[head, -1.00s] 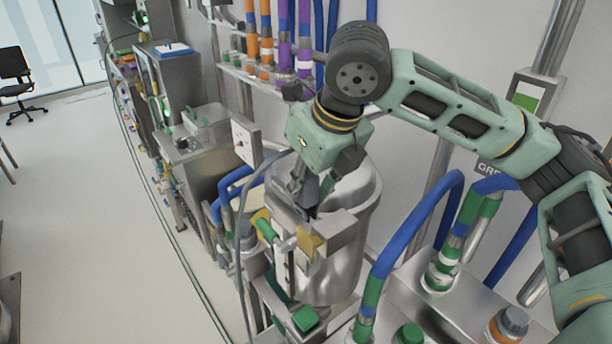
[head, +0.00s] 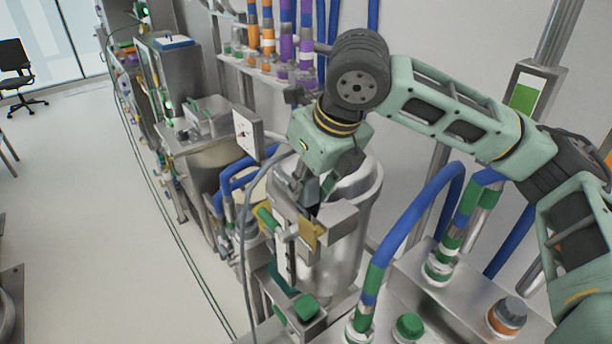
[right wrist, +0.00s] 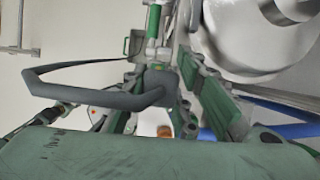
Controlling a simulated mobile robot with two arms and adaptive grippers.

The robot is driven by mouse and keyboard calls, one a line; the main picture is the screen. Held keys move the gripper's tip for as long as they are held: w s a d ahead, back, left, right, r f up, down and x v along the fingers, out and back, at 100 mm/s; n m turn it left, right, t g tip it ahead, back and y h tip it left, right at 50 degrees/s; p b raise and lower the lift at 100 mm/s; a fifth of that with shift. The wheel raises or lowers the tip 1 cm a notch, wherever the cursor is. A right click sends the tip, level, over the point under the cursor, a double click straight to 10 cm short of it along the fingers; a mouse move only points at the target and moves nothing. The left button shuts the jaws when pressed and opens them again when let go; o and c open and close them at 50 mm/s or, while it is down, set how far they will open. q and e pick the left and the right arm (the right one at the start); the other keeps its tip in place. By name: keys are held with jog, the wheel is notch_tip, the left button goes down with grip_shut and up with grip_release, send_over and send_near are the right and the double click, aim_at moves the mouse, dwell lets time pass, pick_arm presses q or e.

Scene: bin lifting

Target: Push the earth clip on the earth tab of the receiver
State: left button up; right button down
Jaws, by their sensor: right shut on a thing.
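My right gripper (head: 303,192) comes down beside the steel vessel (head: 345,245), which seems to be the receiver. In the right wrist view, the gripper (right wrist: 160,78) is shut on a dark grey block, the earth clip (right wrist: 160,88), with a thick grey lead (right wrist: 95,101) looping left. In the head view the fingers and the wrist mostly hide the clip; its grey cable (head: 243,225) hangs down on the left. A green-handled fitting (right wrist: 154,20) lies just beyond the clip. I cannot make out the earth tab for certain, nor whether the clip touches it. My left gripper is not in view.
A gauge box (head: 247,133) stands left of my wrist. Blue hoses (head: 408,228) arch over a steel bench at right, with a green cap (head: 408,326) and a grey cap (head: 511,311). Colour-banded pipes (head: 285,40) run behind.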

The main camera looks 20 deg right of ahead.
aim_at(307, 205)
jog(key=shift+d+f, duration=0.1)
jog(key=shift+f, duration=1.3)
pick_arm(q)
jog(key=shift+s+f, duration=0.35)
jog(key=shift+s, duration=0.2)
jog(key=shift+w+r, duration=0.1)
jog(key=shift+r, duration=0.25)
pick_arm(e)
jog(key=shift+f, duration=0.95)
jog(key=shift+s+f, duration=0.15)
jog(key=shift+f, duration=0.1)
jog(key=c, duration=1.3)
grip_release()
jog(key=shift+c, duration=0.2)
